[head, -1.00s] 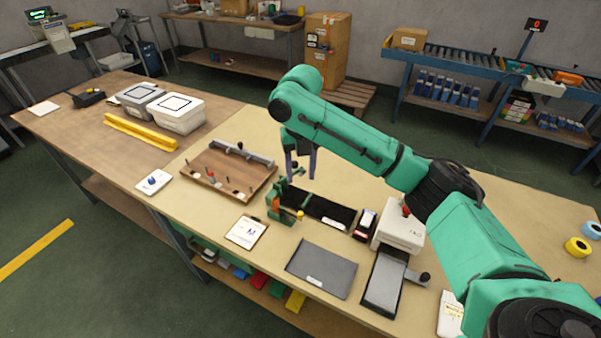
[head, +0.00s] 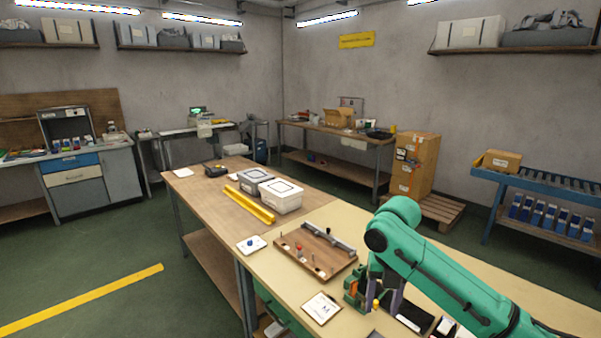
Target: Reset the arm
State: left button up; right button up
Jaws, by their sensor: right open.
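My right arm (head: 445,280) comes in from the lower right of the head view. Its right gripper (head: 386,286) points down beside a green device (head: 356,287) on the bench, partly hidden by the arm. Its purple-grey fingers are apart, and I see nothing held between them. My left gripper is not in view.
A wooden board with pegs and a grey bar (head: 312,262) lies left of the gripper. A clipboard (head: 321,308) and a white pad with a blue knob (head: 251,244) lie near the front edge. Lidded grey bins (head: 287,202) and a yellow bar (head: 248,205) stand further left.

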jog(key=s+a+f+m+t+y, duration=0.1)
jog(key=s+a+f+m+y, duration=0.1)
jog(key=s+a+f+m, duration=0.3)
jog(key=s+a+f+m+t+y, duration=0.1)
jog(key=s+a+f+m, duration=0.25)
jog(key=f+m, duration=0.35)
jog(key=s+d+f+m+t+h, duration=0.1)
jog(key=s+d+f+m, duration=0.1)
jog(key=s+d+m, duration=0.65)
jog(key=s+d+f+m+t+h, duration=0.1)
jog(key=s+d+f+m+h, duration=0.15)
jog(key=s+d+m, duration=0.65)
jog(key=w+a+f+m+g, duration=0.1)
jog(key=a+f, duration=0.1)
jog(key=f, duration=1)
jog(key=w+a+f+m+g, duration=0.1)
jog(key=f+m, duration=0.1)
jog(key=f, duration=1)
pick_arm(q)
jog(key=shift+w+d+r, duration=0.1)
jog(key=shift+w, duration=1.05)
pick_arm(e)
jog(key=s+d+f+g, duration=0.1)
jog(key=s+d+f, duration=0.1)
jog(key=s+f, duration=1.2)
jog(key=shift+s+d+n, duration=0.2)
jog(key=shift+s+n, duration=0.15)
jog(key=shift+s, duration=0.9)
